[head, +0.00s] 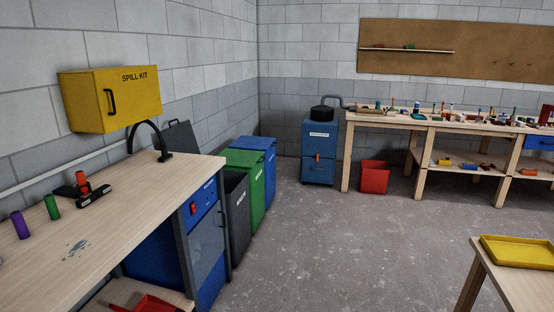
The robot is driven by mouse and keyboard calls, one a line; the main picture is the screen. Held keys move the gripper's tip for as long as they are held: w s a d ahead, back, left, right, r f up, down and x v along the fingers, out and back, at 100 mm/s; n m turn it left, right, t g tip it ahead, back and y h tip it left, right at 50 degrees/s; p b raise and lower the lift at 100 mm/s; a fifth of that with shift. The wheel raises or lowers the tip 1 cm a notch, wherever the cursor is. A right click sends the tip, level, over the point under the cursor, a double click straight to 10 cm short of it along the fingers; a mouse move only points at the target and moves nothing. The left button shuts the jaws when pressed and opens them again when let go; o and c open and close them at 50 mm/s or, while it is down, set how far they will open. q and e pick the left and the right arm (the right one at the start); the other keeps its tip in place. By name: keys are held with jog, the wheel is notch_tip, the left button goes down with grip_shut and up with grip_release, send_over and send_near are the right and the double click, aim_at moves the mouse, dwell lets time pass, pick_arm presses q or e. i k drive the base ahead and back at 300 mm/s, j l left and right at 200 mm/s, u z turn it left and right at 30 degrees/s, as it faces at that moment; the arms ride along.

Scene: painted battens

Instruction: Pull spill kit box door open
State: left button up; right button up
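The yellow spill kit box (130,97) hangs on the grey block wall at the left, above the wooden workbench. Its lettered door is shut flush with the box. A black bar handle (111,101) stands upright near the left edge of the door. Neither of my grippers shows in the head view.
A workbench (130,218) with a black curved tap (150,138), a purple cylinder (20,225) and a green cylinder (52,207) stands below the box. Bins, including a green one (245,170), stand beyond. The floor (325,235) in the middle is clear.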

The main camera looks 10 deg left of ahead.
aim_at(126, 96)
jog(key=i+u, duration=0.1)
jog(key=i, duration=0.75)
jog(key=i+l+u, duration=0.15)
jog(key=i, duration=0.7)
